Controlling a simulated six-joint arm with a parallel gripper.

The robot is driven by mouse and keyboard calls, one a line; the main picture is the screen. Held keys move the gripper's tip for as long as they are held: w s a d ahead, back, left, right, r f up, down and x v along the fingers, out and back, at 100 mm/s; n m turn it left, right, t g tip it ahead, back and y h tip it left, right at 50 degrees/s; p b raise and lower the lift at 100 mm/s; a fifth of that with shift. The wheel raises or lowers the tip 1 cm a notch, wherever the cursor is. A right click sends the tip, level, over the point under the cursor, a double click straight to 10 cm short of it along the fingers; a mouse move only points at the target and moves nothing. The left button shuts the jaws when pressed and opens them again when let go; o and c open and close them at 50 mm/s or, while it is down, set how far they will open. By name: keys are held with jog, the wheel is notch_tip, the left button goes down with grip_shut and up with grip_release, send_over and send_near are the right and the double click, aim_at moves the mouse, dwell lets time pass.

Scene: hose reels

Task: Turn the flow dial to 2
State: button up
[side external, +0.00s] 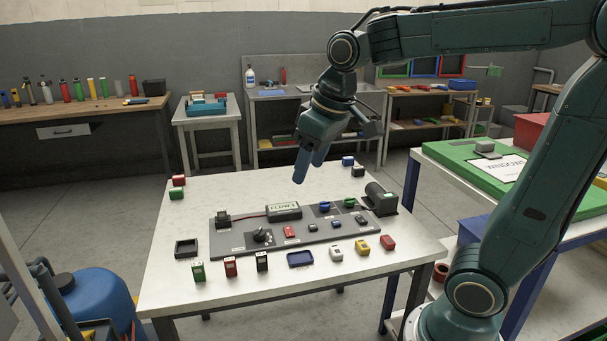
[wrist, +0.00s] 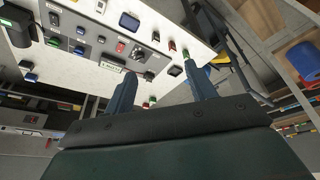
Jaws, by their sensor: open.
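The flow dial (side external: 262,236) is a black knob at the left end of a grey panel (side external: 240,247) on the white table. It also shows in the wrist view (wrist: 137,52); its pointer is too small to read. A dark box with a pale display (side external: 284,211) sits behind and right of the dial. It appears to read FLOW, but I cannot read its number surely. My gripper (side external: 308,168) hangs above the back of the panel, clear of the dial. In the wrist view my gripper (wrist: 160,68) is open with nothing between its fingers.
Several small blocks and a blue tray (side external: 300,259) line the front edge. A green-topped table (side external: 455,160) stands at right. Open air surrounds my gripper.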

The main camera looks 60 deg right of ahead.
jog(key=w+d+f+g, duration=0.1)
jog(key=w+d+f, duration=0.15)
jog(key=w, duration=0.55)
jog(key=g, duration=0.3)
send_over(259, 231)
notch_tip(259, 231, down, 14)
jog(key=f, duration=0.1)
jog(key=shift+w+r+n, duration=0.1)
jog(key=shift+r+n, duration=0.15)
jog(key=shift+n, duration=0.05)
jog(key=shift+f, duration=0.1)
jog(key=shift+f, duration=6.8)
jog(key=c, duration=1)
